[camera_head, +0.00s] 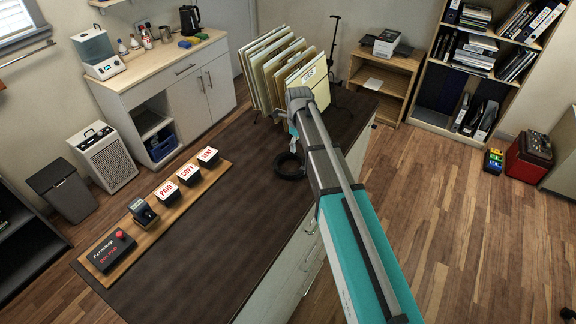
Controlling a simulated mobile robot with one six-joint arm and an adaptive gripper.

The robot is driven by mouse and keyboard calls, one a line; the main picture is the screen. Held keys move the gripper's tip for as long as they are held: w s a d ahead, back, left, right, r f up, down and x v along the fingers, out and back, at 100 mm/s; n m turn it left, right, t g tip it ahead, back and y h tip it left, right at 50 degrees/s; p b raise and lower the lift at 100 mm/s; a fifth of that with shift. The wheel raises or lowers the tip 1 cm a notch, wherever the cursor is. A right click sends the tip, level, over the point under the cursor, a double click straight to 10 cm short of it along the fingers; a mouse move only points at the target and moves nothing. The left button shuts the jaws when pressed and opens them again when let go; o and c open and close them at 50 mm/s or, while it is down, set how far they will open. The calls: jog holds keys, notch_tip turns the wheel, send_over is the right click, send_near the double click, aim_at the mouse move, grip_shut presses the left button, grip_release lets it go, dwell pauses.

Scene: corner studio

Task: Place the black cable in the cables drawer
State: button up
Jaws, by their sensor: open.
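A coiled black cable (288,174) lies on the dark desk top (235,225), near its right side. My gripper (293,147) points down just above the far side of the coil; its fingers are small and partly hidden by my arm. It is open, and the cable appears to rest on the desk; whether the fingers touch it I cannot tell. The desk's pale drawer fronts (300,262) face right, partly hidden behind my arm. They look shut. No label is readable, so I cannot tell which is the cables drawer.
A rack of upright folders (275,70) stands on the desk behind the gripper. A wooden board (180,205) with stamps lies along the desk's left edge. A low wooden shelf (385,75) and a bookcase stand behind. The wooden floor right of the desk is open.

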aim_at(297, 154)
jog(key=shift+f+b, duration=2.4)
jog(key=shift+f, duration=0.1)
grip_shut()
